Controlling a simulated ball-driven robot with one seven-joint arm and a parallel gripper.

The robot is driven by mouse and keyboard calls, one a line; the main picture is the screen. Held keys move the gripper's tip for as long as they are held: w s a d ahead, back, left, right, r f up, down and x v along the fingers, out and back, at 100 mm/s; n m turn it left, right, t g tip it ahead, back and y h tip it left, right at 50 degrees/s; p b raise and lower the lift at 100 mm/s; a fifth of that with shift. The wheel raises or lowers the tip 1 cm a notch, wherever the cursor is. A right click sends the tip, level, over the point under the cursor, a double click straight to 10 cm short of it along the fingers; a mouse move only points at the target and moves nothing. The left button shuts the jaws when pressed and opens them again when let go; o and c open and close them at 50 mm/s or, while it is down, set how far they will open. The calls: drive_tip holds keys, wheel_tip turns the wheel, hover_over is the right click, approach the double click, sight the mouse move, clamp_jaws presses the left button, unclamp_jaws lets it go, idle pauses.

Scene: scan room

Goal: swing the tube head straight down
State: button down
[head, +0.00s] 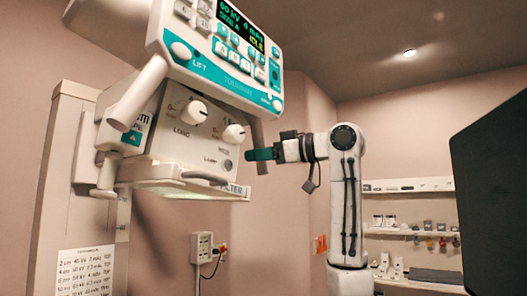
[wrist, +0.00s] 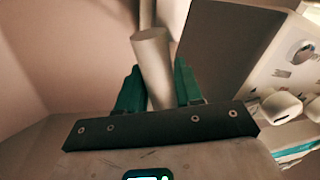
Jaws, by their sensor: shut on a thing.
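The tube head (head: 170,135) is a white box with two round knobs, hung below a panel with a lit display (head: 240,28). Its pale lower plate (head: 185,190) faces roughly downward; I cannot tell its exact angle. My gripper (head: 250,155) reaches in from the right, teal fingers at the tube head's right side. In the wrist view my gripper (wrist: 160,88) is shut on a grey round handle bar (wrist: 150,55), one finger on each side. The tube head's knobbed face (wrist: 285,75) shows at right there. In the head view the gripped bar is hidden.
A wall column (head: 75,150) with a printed chart (head: 86,275) stands at left. A socket box (head: 202,247) is on the wall below. A dark panel (head: 495,190) fills the right edge. Shelves (head: 410,233) with small items stand behind.

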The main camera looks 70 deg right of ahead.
drive_tip(key=shift+s+d+r+n+p, duration=0.25)
drive_tip(key=shift+d+r+n+p, duration=0.35)
drive_tip(key=shift+d+r+p, duration=0.55)
drive_tip(key=shift+s+d+r+n, duration=0.1)
drive_tip(key=shift+d+r+n, duration=0.1)
drive_tip(key=shift+d+n, duration=0.1)
drive_tip(key=c, duration=0.9)
unclamp_jaws()
drive_tip(key=shift+a, duration=0.1)
drive_tip(key=shift+o, duration=0.2)
drive_tip(key=s+b, duration=0.2)
drive_tip(key=s, duration=0.8)
drive_tip(key=shift+s+a+r, duration=0.3)
drive_tip(key=shift+s, duration=0.1)
